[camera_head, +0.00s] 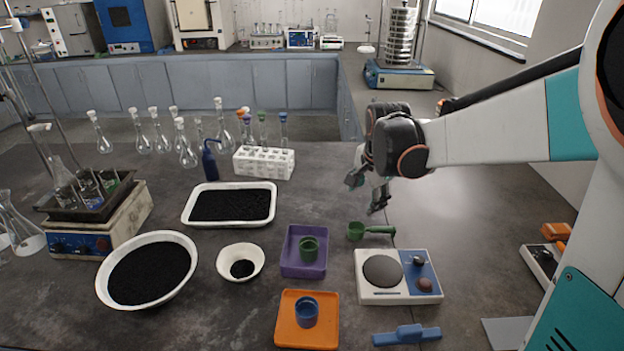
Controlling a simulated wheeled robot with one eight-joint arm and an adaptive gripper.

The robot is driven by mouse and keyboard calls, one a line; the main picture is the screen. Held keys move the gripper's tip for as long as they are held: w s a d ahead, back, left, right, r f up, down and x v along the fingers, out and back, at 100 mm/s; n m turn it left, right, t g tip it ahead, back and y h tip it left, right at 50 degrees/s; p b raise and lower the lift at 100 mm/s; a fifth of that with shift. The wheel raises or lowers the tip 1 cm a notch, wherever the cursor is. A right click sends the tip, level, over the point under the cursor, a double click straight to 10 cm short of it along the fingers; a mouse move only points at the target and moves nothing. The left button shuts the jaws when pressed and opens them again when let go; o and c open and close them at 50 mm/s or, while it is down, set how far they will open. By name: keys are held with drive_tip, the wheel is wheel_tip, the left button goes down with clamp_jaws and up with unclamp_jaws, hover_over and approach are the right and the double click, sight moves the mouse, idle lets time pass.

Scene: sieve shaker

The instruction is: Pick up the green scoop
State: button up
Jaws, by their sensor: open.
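The green scoop (357,231) lies on the dark bench, its cup at the left and its handle (380,230) pointing right. It lies behind the white hotplate-like device and right of the purple tray. My gripper (367,197) hangs above and slightly behind the scoop, with its fingers spread and pointing down. It is open and empty, apart from the scoop.
A white device (383,271) with a round dark plate stands in front of the scoop. A purple tray (290,264) with a green cup (309,248) is to the left. An orange tray (289,334) holds a blue cup (305,312). A white tube rack (264,163) stands farther back.

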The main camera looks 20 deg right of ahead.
drive_tip(key=w+d+f+m+g+p, duration=0.2)
drive_tip(key=w+d+f+m, duration=0.4)
drive_tip(key=d+f, duration=0.15)
drive_tip(key=b, duration=0.3)
hover_over(369, 229)
drive_tip(key=f, duration=0.9)
drive_tip(key=shift+s, duration=0.35)
drive_tip(key=shift+w+f+b, duration=0.15)
drive_tip(key=shift+f+b, duration=0.45)
drive_tip(key=shift+f, duration=0.75)
drive_tip(key=shift+w+f+b, duration=0.15)
drive_tip(key=shift+f+b, duration=0.4)
drive_tip(key=shift+f, duration=0.75)
drive_tip(key=shift+r, duration=0.1)
drive_tip(key=shift+c, duration=0.4)
clamp_jaws()
